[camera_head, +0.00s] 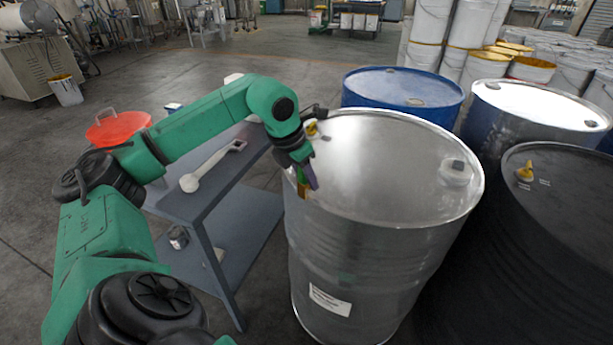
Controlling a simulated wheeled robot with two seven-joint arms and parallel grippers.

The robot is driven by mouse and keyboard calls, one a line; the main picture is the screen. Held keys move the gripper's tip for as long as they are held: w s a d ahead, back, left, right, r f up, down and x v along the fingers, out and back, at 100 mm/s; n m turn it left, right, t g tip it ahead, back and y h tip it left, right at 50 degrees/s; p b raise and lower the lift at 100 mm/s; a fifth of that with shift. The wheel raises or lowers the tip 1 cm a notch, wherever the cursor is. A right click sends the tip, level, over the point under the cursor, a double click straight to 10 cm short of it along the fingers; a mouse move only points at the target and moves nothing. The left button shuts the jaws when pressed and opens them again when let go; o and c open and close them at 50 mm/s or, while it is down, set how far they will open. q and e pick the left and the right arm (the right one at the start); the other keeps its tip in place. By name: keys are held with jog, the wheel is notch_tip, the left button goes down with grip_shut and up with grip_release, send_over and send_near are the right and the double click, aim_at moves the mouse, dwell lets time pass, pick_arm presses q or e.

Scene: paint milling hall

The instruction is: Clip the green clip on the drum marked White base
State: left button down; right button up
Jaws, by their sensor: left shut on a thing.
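A bare silver drum (400,180) stands in front of me with a white label (330,301) low on its side; I cannot read the print. My left gripper (305,182) is at this drum's left rim, pointing down. It is shut on a small green clip (301,187), mostly hidden by the fingers. I cannot tell whether the clip touches the rim. A blue drum (404,84), a second silver-topped drum (535,105) and a black drum (570,200) stand behind and to the right. My right gripper is not in view.
A yellow piece (312,128) sits at the silver drum's rim, another (525,172) on the black drum. White pails (432,22) are stacked behind.

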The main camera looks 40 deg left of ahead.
pick_arm(q)
jog(key=shift+f+b, duration=1)
jog(key=shift+f, duration=0.35)
jog(key=shift+c, duration=2.4)
grip_release()
jog(key=p+v, duration=0.2)
jog(key=v, duration=1.2)
jog(key=shift+r+p, duration=0.3)
jog(key=shift+r, duration=0.05)
